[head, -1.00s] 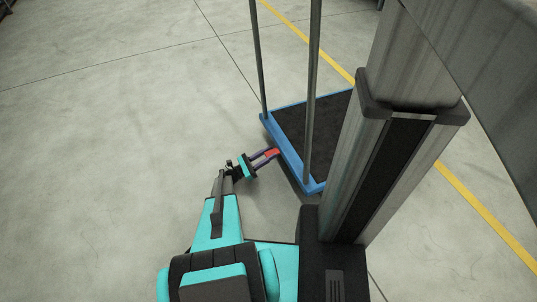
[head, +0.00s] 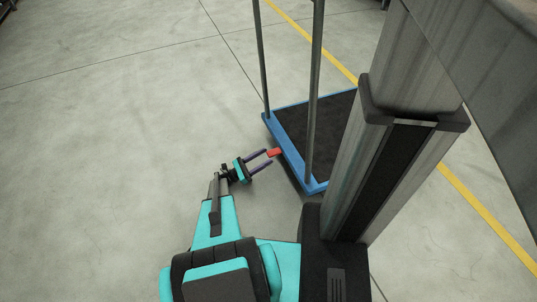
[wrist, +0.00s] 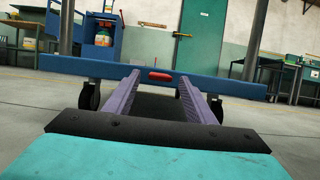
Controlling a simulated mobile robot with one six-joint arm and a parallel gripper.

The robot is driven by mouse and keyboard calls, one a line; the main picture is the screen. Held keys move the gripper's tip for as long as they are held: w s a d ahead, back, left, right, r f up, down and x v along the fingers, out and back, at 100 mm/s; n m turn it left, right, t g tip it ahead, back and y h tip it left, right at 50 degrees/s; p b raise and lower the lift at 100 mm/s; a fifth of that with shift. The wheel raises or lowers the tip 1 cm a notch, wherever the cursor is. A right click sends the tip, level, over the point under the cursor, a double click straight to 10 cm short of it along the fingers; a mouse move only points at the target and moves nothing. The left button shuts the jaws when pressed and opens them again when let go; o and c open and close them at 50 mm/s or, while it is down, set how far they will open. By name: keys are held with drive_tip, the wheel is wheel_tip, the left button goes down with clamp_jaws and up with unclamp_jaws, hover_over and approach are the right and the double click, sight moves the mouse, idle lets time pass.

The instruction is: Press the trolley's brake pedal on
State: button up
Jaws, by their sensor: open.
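The trolley (head: 288,151) has a blue frame, a dark deck and upright grey posts. Its red brake pedal (head: 275,152) sticks out from the near blue edge. My gripper (head: 268,156) is open and empty, with its fingertips just short of the pedal. In the wrist view the pedal (wrist: 160,75) shows as a red bar against the blue beam (wrist: 218,84), centred between the two purple fingers (wrist: 160,82). I cannot tell whether the pedal is up or down. Dark castors (wrist: 88,97) show under the beam on both sides.
Open concrete floor (head: 110,130) lies to the left. A yellow floor line (head: 460,190) runs beyond the trolley. My column hides part of the trolley's right side. In the wrist view a green door (wrist: 203,40) and benches stand far behind.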

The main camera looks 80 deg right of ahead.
drive_tip(key=w+a, duration=0.6)
drive_tip(key=w, duration=0.5)
drive_tip(key=shift+w+a+f+p, duration=0.15)
drive_tip(key=shift+w+a+p, duration=0.05)
drive_tip(key=shift+p, duration=0.1)
drive_tip(key=shift+c, duration=0.4)
